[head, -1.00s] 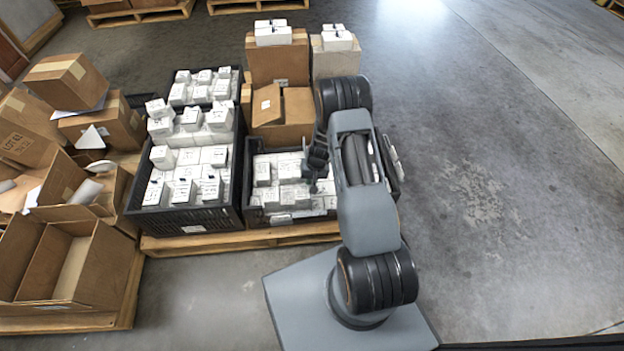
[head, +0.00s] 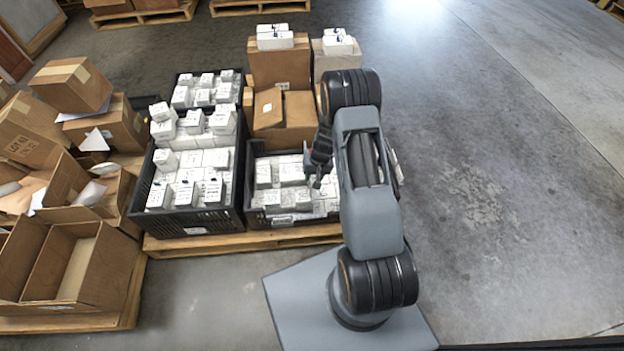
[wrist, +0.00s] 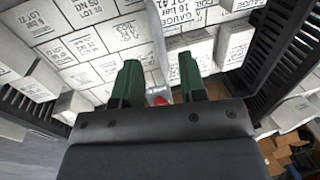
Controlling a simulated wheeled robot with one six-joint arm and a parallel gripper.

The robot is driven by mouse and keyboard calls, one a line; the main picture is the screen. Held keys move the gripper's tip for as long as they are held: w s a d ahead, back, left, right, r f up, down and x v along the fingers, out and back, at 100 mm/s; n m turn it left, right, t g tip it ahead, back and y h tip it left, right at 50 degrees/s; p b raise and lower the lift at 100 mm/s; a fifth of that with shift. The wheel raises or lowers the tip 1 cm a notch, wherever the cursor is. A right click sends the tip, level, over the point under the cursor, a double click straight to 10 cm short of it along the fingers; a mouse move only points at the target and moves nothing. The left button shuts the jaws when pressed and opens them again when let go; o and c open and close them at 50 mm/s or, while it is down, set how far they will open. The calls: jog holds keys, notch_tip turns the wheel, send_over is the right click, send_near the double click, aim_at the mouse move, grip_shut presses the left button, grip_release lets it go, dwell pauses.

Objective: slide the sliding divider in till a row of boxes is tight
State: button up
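My gripper (wrist: 158,64) points down over a black crate (head: 254,222) of white labelled boxes (head: 290,172). Its two green fingers are apart. The sliding divider, a thin grey plate (wrist: 159,82) with a small red part at its near end, shows between the fingers in the wrist view, with a gap on either side. White boxes (wrist: 95,45) lie in rows left of the divider, and more boxes (wrist: 190,50) lie right of it. Whether any row is tight cannot be told. In the head view my gripper (head: 317,178) and arm hide the crate's right part and the divider.
A taller black crate (head: 195,222) full of white boxes stands left on the same wooden pallet (head: 245,240). Brown cartons (head: 284,120) stand behind, with small white boxes on top. Open cartons (head: 75,270) crowd the far left. The floor at right is clear.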

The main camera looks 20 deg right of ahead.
notch_tip(320, 180, up, 9)
jog(key=d+p, duration=0.1)
jog(key=p, duration=0.1)
jog(key=shift+s+d, duration=0.3)
jog(key=shift+d, duration=0.05)
jog(key=shift+f, duration=0.1)
jog(key=s+a+r+n+t+p, duration=0.1)
jog(key=s+a+r+p, duration=0.15)
jog(key=r+p, duration=0.9)
jog(key=s+a+r+n+p, duration=0.1)
jog(key=s+a+r+p, duration=0.15)
jog(key=r, duration=1.75)
jog(key=s+a+r+p, duration=0.1)
jog(key=s+r+p, duration=0.3)
jog(key=r, duration=0.3)
jog(key=s+a+r+n+t+h+p, duration=0.1)
jog(key=s+r+p, duration=0.3)
jog(key=r, duration=0.4)
jog(key=s+a+r+t+h+p, duration=0.1)
jog(key=s+r+p, duration=0.3)
jog(key=r, duration=0.4)
jog(key=shift+s+a+r+n+p, duration=0.2)
jog(key=shift+s+a+n+p, duration=0.1)
jog(key=shift+s+a, duration=0.35)
jog(key=shift+o, duration=0.4)
jog(key=shift+s+d, duration=0.1)
